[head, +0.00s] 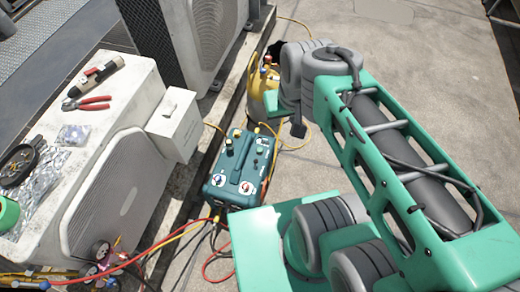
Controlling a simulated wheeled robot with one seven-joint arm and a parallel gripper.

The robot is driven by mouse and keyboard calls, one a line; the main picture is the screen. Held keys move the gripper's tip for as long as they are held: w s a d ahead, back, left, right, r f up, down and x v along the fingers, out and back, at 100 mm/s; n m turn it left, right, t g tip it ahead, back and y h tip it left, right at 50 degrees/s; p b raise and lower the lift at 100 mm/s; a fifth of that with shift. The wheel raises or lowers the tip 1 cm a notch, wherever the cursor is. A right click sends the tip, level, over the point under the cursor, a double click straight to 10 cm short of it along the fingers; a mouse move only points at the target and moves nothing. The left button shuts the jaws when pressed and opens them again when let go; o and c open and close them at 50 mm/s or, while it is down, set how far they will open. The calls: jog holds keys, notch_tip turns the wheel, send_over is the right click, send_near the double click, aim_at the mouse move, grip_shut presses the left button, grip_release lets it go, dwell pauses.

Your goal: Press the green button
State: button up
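A teal box (237,168) with several knobs and fittings on its top stands on the ground at the centre of the head view. Two round dials with white rims sit along its near edge, and dark knobs stand toward its back left. A small greenish round part (260,150) shows near its back right; it is too small to tell for sure that it is the green button. The dark end of my gripper (298,128) seems to show right of the box and apart from it. Its fingers cannot be made out.
A yellow cylinder (257,92) stands behind the box, partly hidden by my arm. White condenser units (127,200) stand at the left, with red-handled pliers (87,104) on the near one. Red and yellow hoses run around the box. Concrete at the right is open.

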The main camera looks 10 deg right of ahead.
grip_shut()
dwell(1.4)
